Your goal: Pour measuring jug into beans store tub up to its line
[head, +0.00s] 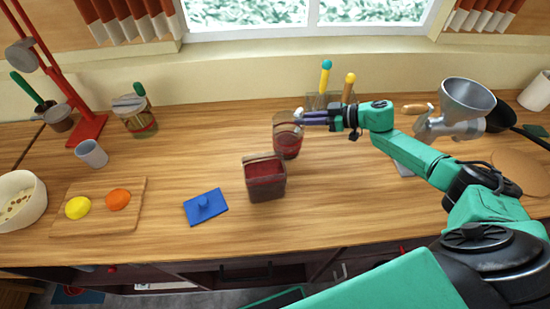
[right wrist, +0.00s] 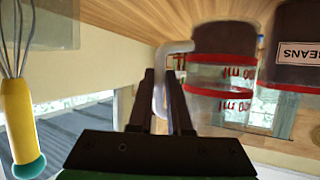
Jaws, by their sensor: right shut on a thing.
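The clear measuring jug (head: 288,140) stands about upright behind and right of the beans store tub, with dark red contents in its lower part. My right gripper (head: 303,118) is shut on its handle; the right wrist view shows the fingers (right wrist: 165,78) around the pale handle and red markings on the jug (right wrist: 222,76). I cannot tell whether the jug touches the worktop. The clear square tub (head: 265,190) is open and holds dark red contents. My left gripper is not in view.
A blue lid (head: 205,206) lies left of the tub. Further left are a board (head: 98,221) with a lemon and an orange, a grey cup (head: 92,153) and a jar (head: 135,118). Behind the jug stands a utensil holder (head: 318,101); a metal grinder (head: 464,108) is at the right.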

